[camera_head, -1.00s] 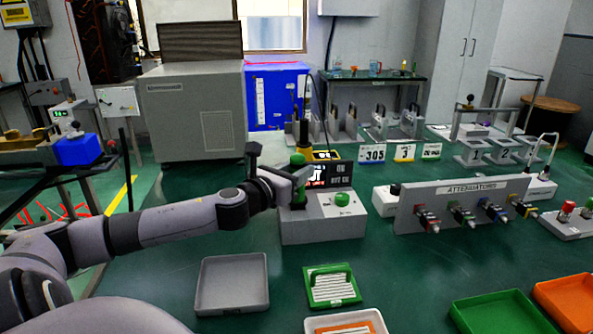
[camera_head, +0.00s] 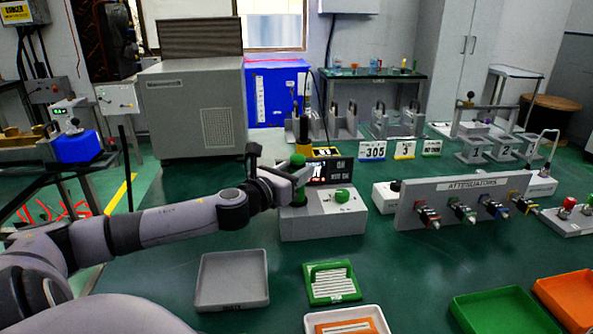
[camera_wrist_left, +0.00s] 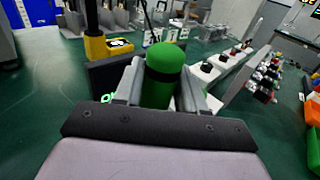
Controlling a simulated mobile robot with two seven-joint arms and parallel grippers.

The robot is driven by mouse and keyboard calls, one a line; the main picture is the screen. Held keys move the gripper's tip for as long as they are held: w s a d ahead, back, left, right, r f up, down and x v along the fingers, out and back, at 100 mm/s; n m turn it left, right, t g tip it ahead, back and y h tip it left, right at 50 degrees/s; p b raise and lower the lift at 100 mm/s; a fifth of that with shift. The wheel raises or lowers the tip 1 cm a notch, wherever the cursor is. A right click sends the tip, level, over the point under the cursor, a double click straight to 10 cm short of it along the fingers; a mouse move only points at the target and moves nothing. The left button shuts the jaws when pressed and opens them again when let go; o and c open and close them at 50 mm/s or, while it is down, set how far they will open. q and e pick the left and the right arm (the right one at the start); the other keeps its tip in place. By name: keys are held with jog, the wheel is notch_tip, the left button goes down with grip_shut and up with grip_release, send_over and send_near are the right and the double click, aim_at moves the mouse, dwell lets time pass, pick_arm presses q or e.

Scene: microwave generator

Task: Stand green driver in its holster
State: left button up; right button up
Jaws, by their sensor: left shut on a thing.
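My left gripper (camera_head: 300,178) is shut on the green driver (camera_head: 298,160), a green cylinder with a rounded top and a dark band. The driver stands about upright, with its top above the fingers and a green part showing below them. It shows between both fingers in the left wrist view (camera_wrist_left: 165,70). It is over the left part of a grey box (camera_head: 322,222) with a green knob (camera_head: 342,195). The driver's lower end is hard to make out, and I cannot tell whether it touches the box. No holster can be clearly picked out. My right gripper is out of view.
A dark display (camera_head: 338,171) and a yellow device (camera_head: 325,151) stand just behind the driver. The attenuator panel (camera_head: 460,187) is to the right. A grey tray (camera_head: 232,300), a green-framed tray (camera_head: 347,296) and a green tray (camera_head: 470,322) lie in front. Green bench lies bare between them.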

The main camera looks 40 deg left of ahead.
pick_arm(q)
jog(key=shift+f, duration=0.15)
dwell(0.6)
jog(key=o, duration=1.2)
jog(key=shift+c, duration=0.2)
jog(key=shift+o, duration=0.4)
jog(key=shift+f, duration=0.1)
jog(key=shift+s+f, duration=0.1)
jog(key=shift+s, duration=0.15)
jog(key=shift+s+d, duration=0.15)
jog(key=shift+s, duration=0.8)
jog(key=shift+s+d+r, duration=0.1)
jog(key=shift+s, duration=0.7)
jog(key=shift+s+d+r, duration=0.1)
jog(key=shift+s, duration=0.7)
jog(key=shift+s+p, duration=0.5)
jog(key=shift+s, duration=0.25)
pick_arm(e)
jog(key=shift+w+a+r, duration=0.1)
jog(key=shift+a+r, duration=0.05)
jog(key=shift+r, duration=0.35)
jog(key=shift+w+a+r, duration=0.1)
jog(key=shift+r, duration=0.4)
